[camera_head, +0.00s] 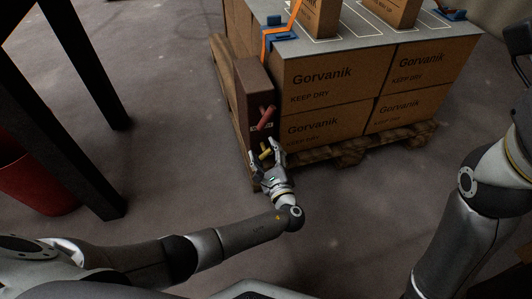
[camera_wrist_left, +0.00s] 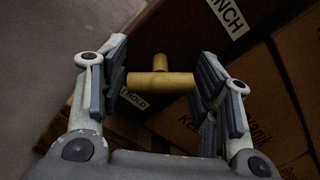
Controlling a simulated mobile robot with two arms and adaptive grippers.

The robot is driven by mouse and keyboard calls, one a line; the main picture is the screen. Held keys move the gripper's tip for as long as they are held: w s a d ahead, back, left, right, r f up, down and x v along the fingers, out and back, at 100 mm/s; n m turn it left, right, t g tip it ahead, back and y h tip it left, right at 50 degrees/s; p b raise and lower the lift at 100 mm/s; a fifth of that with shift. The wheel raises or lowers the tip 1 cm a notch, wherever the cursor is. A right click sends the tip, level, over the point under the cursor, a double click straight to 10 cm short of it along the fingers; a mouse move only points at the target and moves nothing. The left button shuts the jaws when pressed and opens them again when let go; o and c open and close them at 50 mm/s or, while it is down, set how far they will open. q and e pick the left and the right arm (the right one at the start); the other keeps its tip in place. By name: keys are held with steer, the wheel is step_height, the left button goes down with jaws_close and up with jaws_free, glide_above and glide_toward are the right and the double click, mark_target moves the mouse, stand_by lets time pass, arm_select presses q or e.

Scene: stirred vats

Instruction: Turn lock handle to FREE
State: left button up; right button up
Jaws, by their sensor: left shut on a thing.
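A dark brown box (camera_head: 241,93) stands upright at the left side of the pallet load. It carries a red handle (camera_head: 267,117) and, lower down, a yellow T-shaped handle (camera_head: 265,151). My left gripper (camera_head: 267,160) is at the yellow handle. In the left wrist view, the yellow handle (camera_wrist_left: 161,81) has its crossbar lying across between the two fingers, and my left gripper (camera_wrist_left: 161,88) is shut on it. A label partly reading "HOLD" (camera_wrist_left: 133,99) shows below the bar; another label ending in "NCH" (camera_wrist_left: 230,15) is above right. My right arm shows at the right; its gripper does not.
Cartons marked Gorvanik (camera_head: 320,80) are stacked on a wooden pallet (camera_head: 345,154) under a grey top sheet (camera_head: 350,35) with an orange strap (camera_head: 279,32). A dark table-like frame (camera_head: 80,60) and a red bin (camera_head: 33,186) stand at the left. Floor between is clear.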

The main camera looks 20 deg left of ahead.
mark_target(265, 151)
arm_select(q)
steer(key=shift+a, duration=0.2)
steer(key=o, duration=1)
steer(key=shift+d, duration=0.1)
steer(key=shift+r, duration=0.2)
step_height(265, 151, up, 8)
steer(key=shift+d+r, duration=0.1)
steer(key=shift+r, duration=0.65)
steer(key=shift+c, duration=0.5)
